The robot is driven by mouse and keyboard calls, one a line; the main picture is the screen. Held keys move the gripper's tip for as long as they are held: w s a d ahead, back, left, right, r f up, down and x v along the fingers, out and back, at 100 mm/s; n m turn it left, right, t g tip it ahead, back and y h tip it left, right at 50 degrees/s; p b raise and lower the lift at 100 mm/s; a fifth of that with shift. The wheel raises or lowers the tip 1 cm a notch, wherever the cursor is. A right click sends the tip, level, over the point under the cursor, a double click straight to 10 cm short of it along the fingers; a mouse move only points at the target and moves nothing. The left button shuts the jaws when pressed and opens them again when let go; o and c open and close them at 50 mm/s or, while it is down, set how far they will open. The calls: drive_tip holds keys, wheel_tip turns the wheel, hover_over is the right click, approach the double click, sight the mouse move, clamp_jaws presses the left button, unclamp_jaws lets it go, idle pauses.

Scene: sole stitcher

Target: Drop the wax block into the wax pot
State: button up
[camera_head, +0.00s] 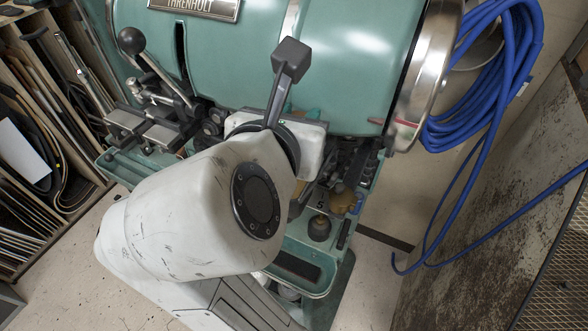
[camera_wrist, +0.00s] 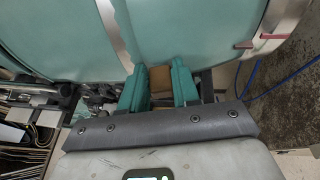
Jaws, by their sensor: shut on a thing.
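My gripper (camera_wrist: 159,88) shows in the wrist view with its two teal fingers on either side of a brown block, the wax block (camera_wrist: 161,78). The fingers are shut on the block, in front of the green machine body. In the head view my white arm and wrist cover most of the gripper, and I cannot make out the block there. To the right of my arm, a brownish rounded thing (camera_head: 342,198) and a small dark round pot (camera_head: 319,228) stand on the machine's green tray. I cannot tell which of them is the wax pot.
The large green machine drum (camera_head: 345,45) fills the top, close to my gripper. A lever with a black ball knob (camera_head: 131,41) stands at left. Blue hose (camera_head: 510,60) hangs at right near a worn panel (camera_head: 500,210). A rack of sheets (camera_head: 45,150) lines the left.

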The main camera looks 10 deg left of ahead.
drive_tip(key=shift+f, duration=2.75)
drive_tip(key=o, duration=1.1)
drive_tip(key=shift+c, duration=0.2)
drive_tip(key=b+v, duration=0.1)
drive_tip(key=v, duration=1)
drive_tip(key=shift+w+f, duration=0.1)
drive_tip(key=shift+f, duration=0.05)
